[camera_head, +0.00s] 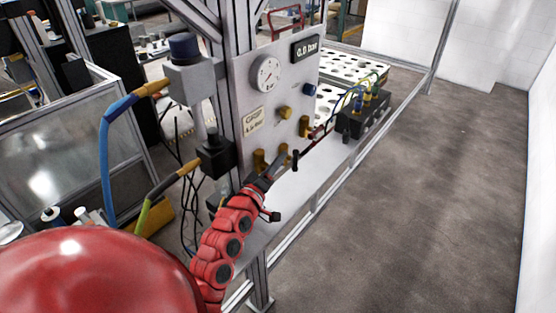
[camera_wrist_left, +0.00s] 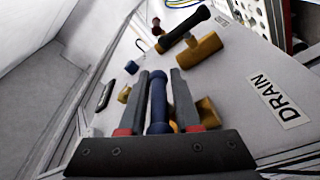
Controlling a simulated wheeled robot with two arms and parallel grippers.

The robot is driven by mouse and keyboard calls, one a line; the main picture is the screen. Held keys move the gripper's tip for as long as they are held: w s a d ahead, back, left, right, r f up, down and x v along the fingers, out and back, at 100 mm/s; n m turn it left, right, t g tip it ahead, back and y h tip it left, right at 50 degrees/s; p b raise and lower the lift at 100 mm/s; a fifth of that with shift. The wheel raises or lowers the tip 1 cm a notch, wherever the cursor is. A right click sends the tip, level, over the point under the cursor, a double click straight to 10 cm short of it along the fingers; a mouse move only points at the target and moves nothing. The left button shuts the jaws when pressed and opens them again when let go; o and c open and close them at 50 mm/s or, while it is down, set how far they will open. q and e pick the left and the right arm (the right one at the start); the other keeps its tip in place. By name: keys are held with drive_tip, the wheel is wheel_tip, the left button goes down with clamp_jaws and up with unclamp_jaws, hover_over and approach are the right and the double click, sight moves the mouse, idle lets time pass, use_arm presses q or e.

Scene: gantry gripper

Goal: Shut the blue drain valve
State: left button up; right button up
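The blue drain valve has a blue handle (camera_wrist_left: 158,102) and a brass body, partly hidden, in the left wrist view. A DRAIN label (camera_wrist_left: 277,101) is on the panel to its right. My left gripper (camera_wrist_left: 160,78) has one finger on each side of the blue handle, with narrow gaps showing, so it looks open around it. In the head view my left gripper (camera_head: 274,168) is low at the panel's front, at the end of the red arm, and hides the blue handle. My right gripper is not in view.
The grey panel (camera_head: 243,80) carries a gauge (camera_head: 266,74), a display reading 0.0 bar (camera_head: 305,48) and brass fittings. A black-handled brass valve (camera_wrist_left: 198,50) is close beyond my fingers. A black block with hoses (camera_head: 362,120) stands farther along the shelf. Open floor lies right.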

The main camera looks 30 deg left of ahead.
use_arm(q)
drive_tip(key=shift+o, duration=1.2)
drive_tip(key=shift+s, duration=0.1)
drive_tip(key=shift+s+f, duration=0.2)
drive_tip(key=shift+s, duration=0.1)
drive_tip(key=s+d+f, duration=0.1)
drive_tip(key=s, duration=1.5)
drive_tip(key=shift+s+d+f, duration=0.15)
drive_tip(key=shift+s+d, duration=0.1)
